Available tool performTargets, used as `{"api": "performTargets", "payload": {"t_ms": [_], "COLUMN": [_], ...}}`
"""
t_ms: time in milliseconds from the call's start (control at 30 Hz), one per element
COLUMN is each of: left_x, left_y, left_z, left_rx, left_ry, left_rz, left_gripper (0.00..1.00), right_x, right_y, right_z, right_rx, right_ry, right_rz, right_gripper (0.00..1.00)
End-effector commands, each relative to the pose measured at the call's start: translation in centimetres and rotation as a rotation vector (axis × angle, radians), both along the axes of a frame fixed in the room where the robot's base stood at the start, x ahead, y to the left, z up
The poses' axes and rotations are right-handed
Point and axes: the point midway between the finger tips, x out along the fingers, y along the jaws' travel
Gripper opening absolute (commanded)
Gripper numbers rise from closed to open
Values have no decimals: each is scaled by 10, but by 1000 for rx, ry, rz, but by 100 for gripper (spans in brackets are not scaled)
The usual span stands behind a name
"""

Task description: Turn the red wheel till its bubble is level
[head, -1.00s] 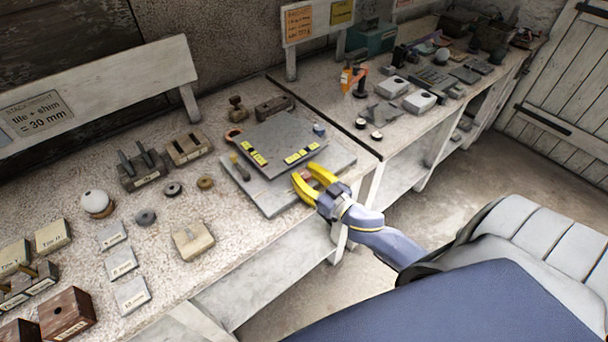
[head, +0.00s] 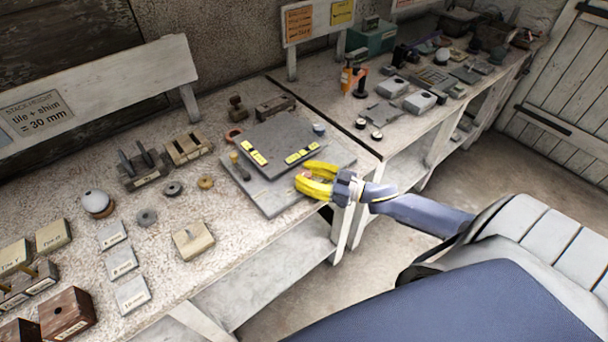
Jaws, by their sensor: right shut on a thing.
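A grey levelling plate (head: 284,133) sits above a wider grey base slab (head: 277,200) near the bench's front edge. Yellow vials lie along two edges of the plate, a left pair (head: 254,153) and a right pair (head: 302,153); their bubbles are too small to read. The red wheel is at the plate's front right corner, mostly hidden by my right gripper (head: 308,179). The yellow fingers are shut around it, reaching in from the right. My left gripper is out of view.
Washers (head: 173,188), a beige block (head: 192,240) and labelled tiles (head: 121,262) lie to the left. A second bench (head: 430,120) with tools stands at right.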

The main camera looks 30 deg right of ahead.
Motion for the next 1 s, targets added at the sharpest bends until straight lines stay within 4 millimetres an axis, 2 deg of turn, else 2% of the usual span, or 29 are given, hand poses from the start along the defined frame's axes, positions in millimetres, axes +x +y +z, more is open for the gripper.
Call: {"api": "performTargets", "payload": {"t_ms": [300,333,567,833,1000], "left_x": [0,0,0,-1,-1], "left_y": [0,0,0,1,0], "left_z": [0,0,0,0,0], "left_rx": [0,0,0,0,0], "left_ry": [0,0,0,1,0], "left_rz": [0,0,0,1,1], "left_gripper": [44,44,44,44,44], "right_x": [0,0,0,-1,-8], "right_y": [0,0,0,0,-6], "right_z": [-1,-1,-1,-1,-1], "right_rx": [-1,-1,-1,-1,0], "right_ry": [2,2,2,1,3], "right_rz": [0,0,0,0,-1], "right_gripper": [2,34,59,59,59]}}
